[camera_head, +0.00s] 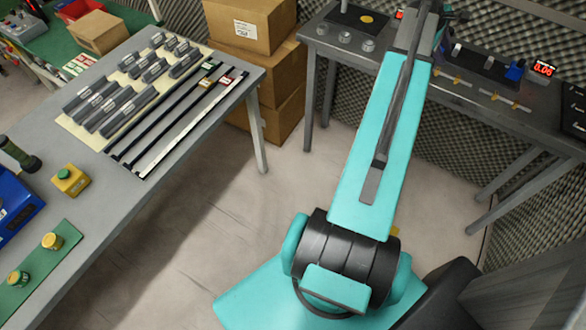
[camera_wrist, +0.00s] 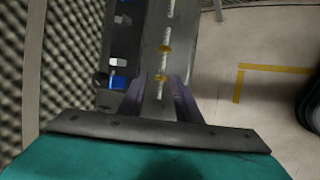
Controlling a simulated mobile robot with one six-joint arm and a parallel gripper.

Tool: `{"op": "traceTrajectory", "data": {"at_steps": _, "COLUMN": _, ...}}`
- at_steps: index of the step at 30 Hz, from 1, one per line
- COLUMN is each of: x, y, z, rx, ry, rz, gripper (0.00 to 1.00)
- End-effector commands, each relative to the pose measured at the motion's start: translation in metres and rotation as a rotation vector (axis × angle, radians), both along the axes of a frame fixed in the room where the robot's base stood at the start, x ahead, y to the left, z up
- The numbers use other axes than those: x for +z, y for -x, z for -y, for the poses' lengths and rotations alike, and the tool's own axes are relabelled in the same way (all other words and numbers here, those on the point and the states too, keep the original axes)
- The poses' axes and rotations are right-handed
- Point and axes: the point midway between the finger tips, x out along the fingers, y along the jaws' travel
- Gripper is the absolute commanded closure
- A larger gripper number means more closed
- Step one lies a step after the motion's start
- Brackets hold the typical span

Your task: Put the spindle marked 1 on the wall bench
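The wall bench (camera_head: 548,128) is the dark grey table along the foam wall at the right. A thin pale rod (camera_head: 478,89) lies along its front in small yellow supports; it may be a spindle, but I cannot read a 1 on it.
The wall bench carries a blue block (camera_head: 515,72) and a red-lit display (camera_head: 543,68). Cardboard boxes (camera_head: 270,75) stand between the benches. The left table (camera_head: 165,185) holds grey blocks (camera_head: 112,107) and a yellow button box (camera_head: 70,180).

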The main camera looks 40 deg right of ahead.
Motion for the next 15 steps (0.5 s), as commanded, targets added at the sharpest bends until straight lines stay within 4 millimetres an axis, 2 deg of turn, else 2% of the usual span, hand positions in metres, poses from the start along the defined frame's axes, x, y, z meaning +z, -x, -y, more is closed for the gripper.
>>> {"op": "traceTrajectory", "data": {"at_steps": 5, "x": -0.036, "y": -0.031, "z": -0.027, "rx": 0.010, "ry": -0.042, "rz": 0.026, "gripper": 0.69}}
{"op": "traceTrajectory", "data": {"at_steps": 8, "x": -0.067, "y": -0.058, "z": -0.054, "rx": 0.013, "ry": -0.080, "rz": 0.048, "gripper": 0.69}}
{"op": "traceTrajectory", "data": {"at_steps": 15, "x": -0.154, "y": -0.119, "z": -0.141, "rx": 0.008, "ry": -0.194, "rz": 0.096, "gripper": 0.69}}
